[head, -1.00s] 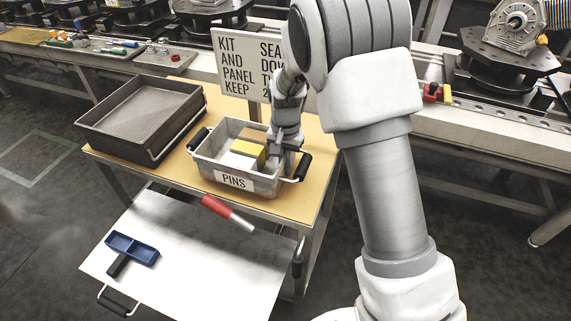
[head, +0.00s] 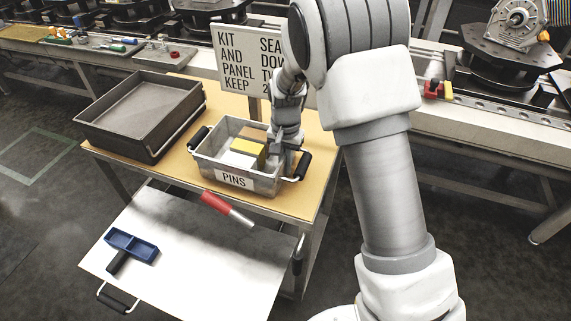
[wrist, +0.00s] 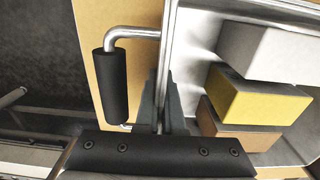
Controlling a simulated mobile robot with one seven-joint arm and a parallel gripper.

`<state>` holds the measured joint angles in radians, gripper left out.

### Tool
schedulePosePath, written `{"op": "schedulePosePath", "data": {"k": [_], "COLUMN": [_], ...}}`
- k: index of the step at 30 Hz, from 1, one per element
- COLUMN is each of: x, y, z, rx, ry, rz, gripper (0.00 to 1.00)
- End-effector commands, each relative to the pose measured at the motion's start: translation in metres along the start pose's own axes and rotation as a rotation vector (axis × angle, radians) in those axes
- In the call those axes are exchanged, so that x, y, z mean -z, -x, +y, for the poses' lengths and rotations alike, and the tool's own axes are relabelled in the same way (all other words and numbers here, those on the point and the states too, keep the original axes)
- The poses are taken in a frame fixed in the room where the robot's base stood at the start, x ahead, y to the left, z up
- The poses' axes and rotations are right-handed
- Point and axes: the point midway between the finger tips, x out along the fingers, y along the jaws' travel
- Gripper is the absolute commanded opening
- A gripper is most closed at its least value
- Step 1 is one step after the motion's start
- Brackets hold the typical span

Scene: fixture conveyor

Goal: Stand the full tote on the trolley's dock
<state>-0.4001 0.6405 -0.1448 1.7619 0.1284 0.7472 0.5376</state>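The full tote (head: 207,167) is a grey metal bin labelled PINS, with a black handle at each end. It stands upright on the tan-topped table and holds white, yellow and brown boxes. My gripper (head: 285,160) points down at its right end. In the wrist view my gripper (wrist: 162,105) has one finger on each side of the tote's rim (wrist: 168,50), beside a black handle (wrist: 110,80), and looks closed on the rim. The trolley (head: 190,265) has a white top and stands in front of the table. I cannot make out a separate dock on it.
An empty dark tray (head: 90,128) sits left of the tote. A sign (head: 232,70) stands behind it. The trolley's middle is otherwise bare. A conveyor bench (head: 490,130) runs behind.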

Motion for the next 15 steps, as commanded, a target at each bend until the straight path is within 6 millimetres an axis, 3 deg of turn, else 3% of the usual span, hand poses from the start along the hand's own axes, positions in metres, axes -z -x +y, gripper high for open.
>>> {"op": "schedulePosePath", "data": {"k": [13, 15], "x": [0.0012, 0.0012], "y": [-0.0039, -0.0035], "z": [-0.0014, -0.0013], "rx": [0.005, 0.005], "ry": [-0.001, -0.001], "rz": [0.004, 0.004], "gripper": [0.0, 0.14]}}
